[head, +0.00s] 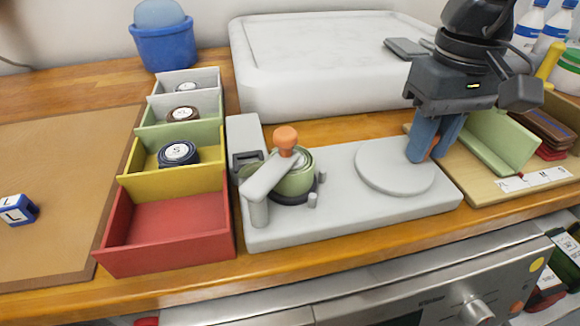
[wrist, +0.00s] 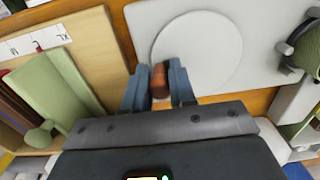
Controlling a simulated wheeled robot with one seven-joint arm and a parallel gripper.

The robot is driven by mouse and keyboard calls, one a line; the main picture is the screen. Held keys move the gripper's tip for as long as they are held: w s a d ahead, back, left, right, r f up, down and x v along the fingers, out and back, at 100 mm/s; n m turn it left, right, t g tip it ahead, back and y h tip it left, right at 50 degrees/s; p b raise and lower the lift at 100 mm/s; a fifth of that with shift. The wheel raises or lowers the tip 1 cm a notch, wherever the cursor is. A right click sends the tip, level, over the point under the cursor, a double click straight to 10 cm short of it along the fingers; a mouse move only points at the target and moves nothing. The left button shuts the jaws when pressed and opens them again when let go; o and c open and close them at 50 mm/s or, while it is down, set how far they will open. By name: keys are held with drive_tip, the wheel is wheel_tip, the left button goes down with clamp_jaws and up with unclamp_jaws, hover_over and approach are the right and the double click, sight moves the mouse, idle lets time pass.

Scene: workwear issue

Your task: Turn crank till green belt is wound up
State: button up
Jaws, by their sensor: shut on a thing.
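The crank has a grey arm (head: 267,178) with an orange knob (head: 286,138) standing on one end. The green belt (head: 295,183) is a coil around the spindle, partly under the crank arm; no loose length shows. The coil is also at the right edge of the wrist view (wrist: 303,52). My gripper (head: 433,150) is well to the right of the crank, low over the right edge of the round grey plate (head: 395,172). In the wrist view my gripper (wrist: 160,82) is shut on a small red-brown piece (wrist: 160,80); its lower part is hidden.
A row of coloured bins (head: 168,228) stands left of the grey base (head: 350,215), some holding rolled belts (head: 178,153). A wooden tray (head: 480,187) with a green divider and folded brown items is close right of my gripper. A white slab (head: 310,65) stands behind.

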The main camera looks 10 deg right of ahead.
sight(363, 152)
drive_tip(key=shift+o, duration=0.4)
drive_tip(key=shift+w+d, duration=0.1)
drive_tip(key=shift+w, duration=1.1)
drive_tip(key=shift+w+a+b, duration=0.35)
drive_tip(key=shift+w+a, duration=0.1)
drive_tip(key=shift+w, duration=0.25)
drive_tip(key=shift+c, duration=0.4)
drive_tip(key=shift+w+a, duration=0.5)
drive_tip(key=shift+a, duration=0.25)
drive_tip(key=shift+w+a+b, duration=0.15)
drive_tip(key=shift+a+b, duration=0.25)
drive_tip(key=shift+a, duration=0.7)
drive_tip(key=shift+s+a, duration=0.3)
drive_tip(key=shift+a, duration=0.65)
drive_tip(key=shift+s+a+b, duration=0.5)
drive_tip(key=shift+s+a, duration=0.05)
drive_tip(key=shift+a, duration=0.15)
drive_tip(key=shift+s, duration=0.1)
drive_tip(key=o, duration=0.7)
drive_tip(key=shift+c, duration=0.2)
